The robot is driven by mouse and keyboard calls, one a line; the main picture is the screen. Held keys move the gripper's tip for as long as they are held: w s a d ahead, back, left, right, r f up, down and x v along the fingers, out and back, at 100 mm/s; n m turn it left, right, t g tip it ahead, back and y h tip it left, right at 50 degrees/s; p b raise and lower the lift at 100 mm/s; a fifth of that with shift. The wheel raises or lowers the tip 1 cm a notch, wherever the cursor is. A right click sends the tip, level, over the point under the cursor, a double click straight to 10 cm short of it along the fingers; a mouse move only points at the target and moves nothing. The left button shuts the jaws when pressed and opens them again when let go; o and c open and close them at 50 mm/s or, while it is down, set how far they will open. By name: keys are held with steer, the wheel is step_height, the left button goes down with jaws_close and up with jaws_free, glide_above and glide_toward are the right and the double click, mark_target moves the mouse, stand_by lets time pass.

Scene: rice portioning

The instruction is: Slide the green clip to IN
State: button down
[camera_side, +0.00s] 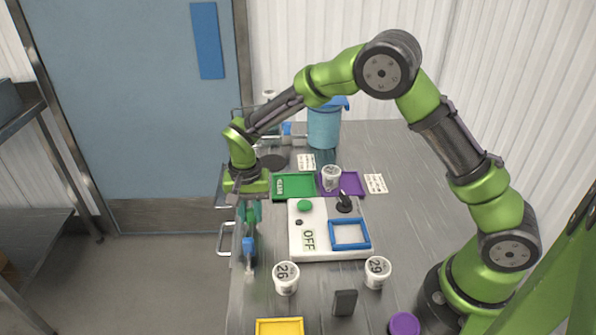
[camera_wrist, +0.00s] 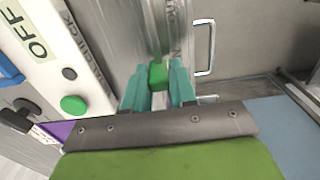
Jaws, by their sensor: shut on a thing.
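The green clip (camera_wrist: 157,76) sits on a metal rail (camera_wrist: 150,30) at the table's edge, between the two teal fingers of my gripper (camera_wrist: 158,88). The fingers are shut on it from both sides. In the side view my gripper (camera_side: 250,212) points down at the table's left edge, and the clip is hard to tell from the fingers there. Lettering beside the rail in the wrist view (camera_wrist: 174,22) is partly hidden and seems to end in "IN".
A white panel (camera_side: 297,246) with OFF, a green button (camera_side: 305,206) and a black lever (camera_side: 344,202) stands just right of my gripper. A blue clip (camera_side: 248,247) is nearer along the edge. Cups 26 (camera_side: 286,279) and 29 (camera_side: 377,273) stand in front. A steel handle (camera_side: 224,239) juts out left.

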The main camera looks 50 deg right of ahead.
mark_target(250, 211)
steer(key=shift+s+a, duration=0.2)
steer(key=shift+a, duration=0.05)
steer(key=c, duration=0.9)
jaws_free()
steer(key=shift+r, duration=0.1)
steer(key=shift+d+r, duration=0.1)
steer(key=shift+r, duration=0.15)
step_height(250, 211, up, 16)
steer(key=shift+r, duration=0.15)
